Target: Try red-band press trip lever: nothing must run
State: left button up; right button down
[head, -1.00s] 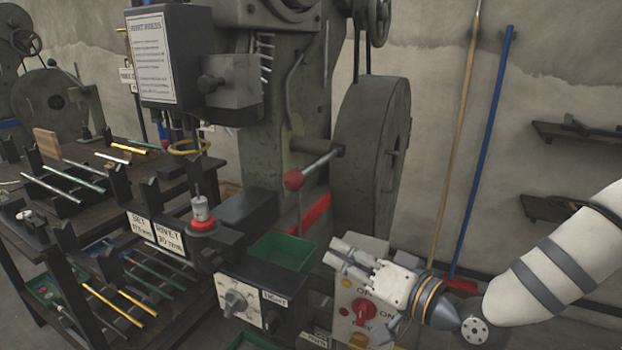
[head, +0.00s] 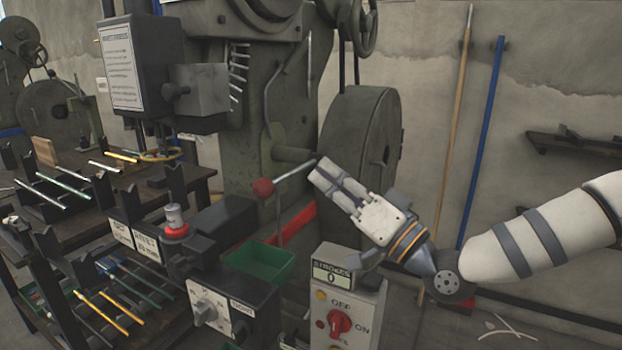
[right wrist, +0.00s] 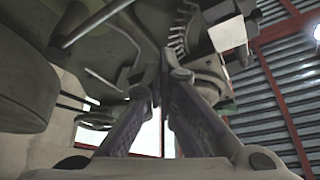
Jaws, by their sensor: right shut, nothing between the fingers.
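The press (head: 245,145) is grey-green, with a red band (head: 290,227) low on its side. Its trip lever (head: 295,173) is a bare rod with a red ball (head: 263,188) at its left end. My right gripper (head: 320,172) is shut and empty, its tips at the rod's right end in the head view; I cannot tell if they touch. In the right wrist view its fingers (right wrist: 167,78) converge in front of the press. Below stands a control box (head: 345,262) with a STROKES display (head: 332,275) reading 0 and a red switch (head: 340,322). My left gripper is not in view.
A flywheel (head: 352,145) stands right of the lever. A green bin (head: 262,262) and a dial box (head: 210,305) sit in front. A rack (head: 70,225) with rods is at left. Wooden (head: 457,130) and blue (head: 484,140) poles lean on the wall.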

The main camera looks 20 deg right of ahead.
aim_at(290, 172)
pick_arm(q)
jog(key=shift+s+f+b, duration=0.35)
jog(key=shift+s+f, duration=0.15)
pick_arm(e)
jog(key=w+a, duration=0.5)
jog(key=w, duration=0.1)
jog(key=shift+f, duration=0.3)
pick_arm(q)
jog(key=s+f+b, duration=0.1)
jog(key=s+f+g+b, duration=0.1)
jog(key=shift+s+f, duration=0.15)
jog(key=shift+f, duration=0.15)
pick_arm(e)
notch_tip(290, 172, down, 6)
jog(key=n+y, duration=0.3)
jog(key=n, duration=0.2)
jog(key=shift+a+n+g, duration=0.15)
jog(key=shift+n+g, duration=0.15)
jog(key=shift+g, duration=0.1)
jog(key=shift+s, duration=0.1)
